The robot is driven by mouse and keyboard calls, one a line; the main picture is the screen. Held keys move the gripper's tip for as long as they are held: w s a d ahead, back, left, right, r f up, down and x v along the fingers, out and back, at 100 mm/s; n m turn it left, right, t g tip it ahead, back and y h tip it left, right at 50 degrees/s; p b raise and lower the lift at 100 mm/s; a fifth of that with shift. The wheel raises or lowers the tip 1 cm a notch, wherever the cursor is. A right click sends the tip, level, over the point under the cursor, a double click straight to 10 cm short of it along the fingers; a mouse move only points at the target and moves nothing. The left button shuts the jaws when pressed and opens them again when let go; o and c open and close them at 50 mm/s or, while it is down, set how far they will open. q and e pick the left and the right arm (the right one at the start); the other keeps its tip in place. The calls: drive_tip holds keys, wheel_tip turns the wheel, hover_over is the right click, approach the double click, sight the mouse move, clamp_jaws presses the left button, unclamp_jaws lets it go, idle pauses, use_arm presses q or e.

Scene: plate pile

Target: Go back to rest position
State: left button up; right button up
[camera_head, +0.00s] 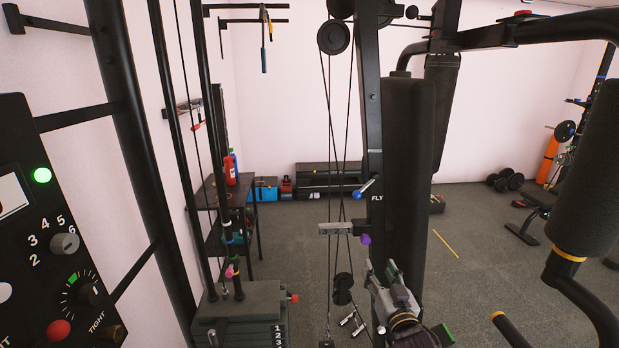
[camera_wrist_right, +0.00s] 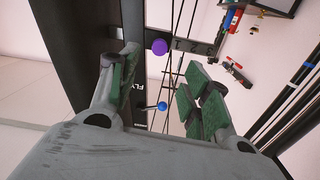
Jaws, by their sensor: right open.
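My right gripper (camera_head: 388,275) is low in the middle of the head view, in front of the black machine upright marked FLY. In the right wrist view its green-padded fingers (camera_wrist_right: 160,82) are spread apart with nothing between the pads. A purple knob (camera_head: 365,239) is just above and left of the gripper in the head view; it also shows beyond the fingers in the wrist view (camera_wrist_right: 159,47). A lever with a blue ball end (camera_head: 358,194) is higher on the upright. I cannot tell the exact gap to the knob. My left gripper is out of view.
A weight stack (camera_head: 240,312) stands at lower left, with cables and a pulley (camera_head: 343,289) to its right. A control panel (camera_head: 45,230) is at far left. A padded roller (camera_head: 590,170) and bent bars fill the right. Open grey floor (camera_head: 470,220) lies behind.

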wheel_tip(320, 180, down, 24)
drive_tip(key=n+g, duration=0.4)
drive_tip(key=s+d+f+g, duration=0.15)
drive_tip(key=s+f, duration=0.35)
drive_tip(key=f, duration=0.6)
drive_tip(key=s+f+g, duration=0.3)
drive_tip(key=s+f, duration=0.3)
drive_tip(key=f, duration=0.6)
drive_tip(key=s+d+f+g, duration=0.3)
drive_tip(key=s+f+g, duration=0.1)
drive_tip(key=s+f, duration=1.15)
drive_tip(key=s+d+f+g, duration=0.1)
drive_tip(key=s+f, duration=0.3)
drive_tip(key=s, duration=0.8)
drive_tip(key=s+d+f+g, duration=0.2)
drive_tip(key=s+f+g, duration=0.1)
drive_tip(key=s, duration=0.9)
drive_tip(key=shift+f+m+h, duration=0.3)
drive_tip(key=shift+f+h, duration=0.1)
drive_tip(key=shift+f, duration=0.3)
